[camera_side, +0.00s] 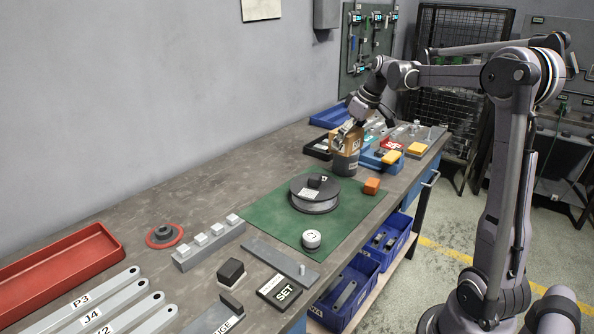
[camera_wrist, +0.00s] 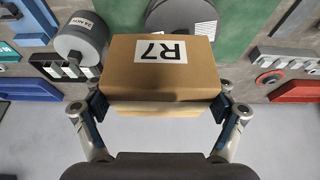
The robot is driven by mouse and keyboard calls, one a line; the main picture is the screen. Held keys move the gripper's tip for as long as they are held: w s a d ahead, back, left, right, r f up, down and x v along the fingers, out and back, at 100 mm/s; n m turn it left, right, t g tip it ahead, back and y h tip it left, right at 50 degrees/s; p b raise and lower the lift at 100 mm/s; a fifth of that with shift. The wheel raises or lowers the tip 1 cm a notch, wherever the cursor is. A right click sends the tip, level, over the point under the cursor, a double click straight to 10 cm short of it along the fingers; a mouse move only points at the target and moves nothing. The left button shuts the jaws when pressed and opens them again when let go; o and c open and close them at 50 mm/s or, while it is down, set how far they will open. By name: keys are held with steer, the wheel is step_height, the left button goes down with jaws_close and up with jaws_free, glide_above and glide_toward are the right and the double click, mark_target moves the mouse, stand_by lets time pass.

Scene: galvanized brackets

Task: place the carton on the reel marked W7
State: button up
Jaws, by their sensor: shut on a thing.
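A brown carton (camera_wrist: 162,66) with a white label reading R7, upside down in the wrist view, is held between the two fingers of my gripper (camera_wrist: 160,108). In the side view the carton (camera_side: 346,139) shows under my gripper (camera_side: 350,127), near a grey canister; I cannot tell if they touch. A grey reel (camera_side: 315,203) with a black top lies on the green mat. Its white label is too small to read. In the wrist view the reel (camera_wrist: 180,14) is partly hidden behind the carton.
The green mat (camera_side: 268,216) also carries an orange block (camera_side: 372,186) and a small white-topped cylinder (camera_side: 311,240). The grey canister (camera_side: 345,164) stands at the mat's far edge. A red tray (camera_side: 60,270) and a row of pegs (camera_side: 208,243) lie to the left. Blue trays stand behind.

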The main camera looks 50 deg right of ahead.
glide_above(315, 176)
step_height(315, 176, down, 5)
steer(key=shift+f, duration=2.05)
steer(key=shift+f, duration=0.15)
steer(key=o, duration=1.2)
steer(key=v, duration=1.2)
steer(key=s+a, duration=0.3)
steer(key=a, duration=0.4)
steer(key=s+a, duration=0.3)
steer(key=a, duration=0.4)
steer(key=s+a+f+t, duration=0.1)
steer(key=s+a+f, duration=0.1)
steer(key=s+a, duration=0.1)
steer(key=s+a+f, duration=0.3)
steer(key=a, duration=0.1)
steer(key=s+a+f+t, duration=0.1)
steer(key=s+a+f, duration=0.1)
steer(key=s+a, duration=0.2)
steer(key=shift+f+t, duration=0.3)
